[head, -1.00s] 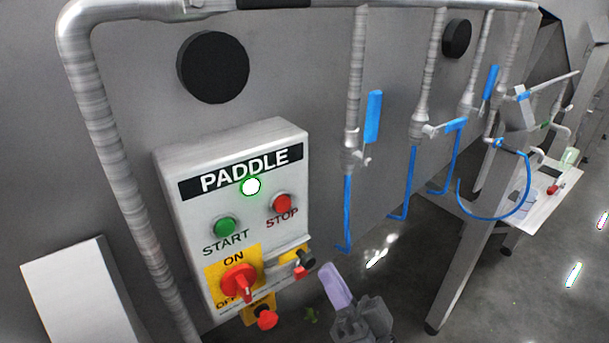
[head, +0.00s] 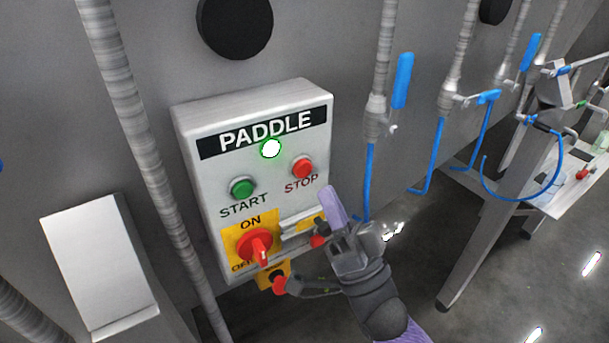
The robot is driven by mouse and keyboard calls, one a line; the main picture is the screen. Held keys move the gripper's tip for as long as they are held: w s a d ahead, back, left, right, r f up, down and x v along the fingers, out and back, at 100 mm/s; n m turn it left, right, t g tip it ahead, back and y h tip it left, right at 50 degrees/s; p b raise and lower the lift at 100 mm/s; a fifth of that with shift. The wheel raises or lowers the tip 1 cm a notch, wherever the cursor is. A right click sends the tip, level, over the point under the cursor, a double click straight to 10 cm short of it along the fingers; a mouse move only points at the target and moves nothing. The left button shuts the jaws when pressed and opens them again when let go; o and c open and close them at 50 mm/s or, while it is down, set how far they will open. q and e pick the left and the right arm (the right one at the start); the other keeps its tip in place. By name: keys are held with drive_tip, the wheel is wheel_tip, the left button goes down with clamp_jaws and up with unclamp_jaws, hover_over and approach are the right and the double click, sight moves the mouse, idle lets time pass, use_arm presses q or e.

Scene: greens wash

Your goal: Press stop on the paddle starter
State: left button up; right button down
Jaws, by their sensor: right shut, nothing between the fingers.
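The paddle starter (head: 212,168) is a pale grey box on the wall, labelled PADDLE. Its round lamp (head: 271,148) is lit white-green. The red STOP button (head: 302,167) is at the upper right of its face, with the green START button (head: 242,187) to the left. Below is a red rotary switch (head: 255,245) on a yellow plate marked ON and OFF. My right gripper (head: 330,205) is shut and empty, with lilac fingers pointing up, below and right of the STOP button and apart from it. My left gripper is not in view.
Several vertical pipes with blue-handled valves (head: 402,80) and blue hoses stand to the right. A grey pipe (head: 140,130) runs left of the box. A pale box (head: 98,262) is at lower left. A table (head: 552,200) stands at far right.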

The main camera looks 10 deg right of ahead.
sight(303, 165)
drive_tip(key=shift+w+a+b, duration=0.25)
drive_tip(key=shift+w, duration=0.5)
drive_tip(key=shift+w+a+b, duration=0.25)
drive_tip(key=shift+w, duration=0.45)
drive_tip(key=shift+w, duration=0.1)
idle(0.9)
drive_tip(key=shift+w+a, duration=0.15)
drive_tip(key=shift+w, duration=0.15)
drive_tip(key=shift+w+a+b, duration=0.15)
drive_tip(key=shift+w+b, duration=0.25)
idle(0.6)
drive_tip(key=shift+s, duration=0.1)
drive_tip(key=shift+s+d+p, duration=0.25)
drive_tip(key=shift+s+p, duration=0.2)
drive_tip(key=shift+s, duration=0.25)
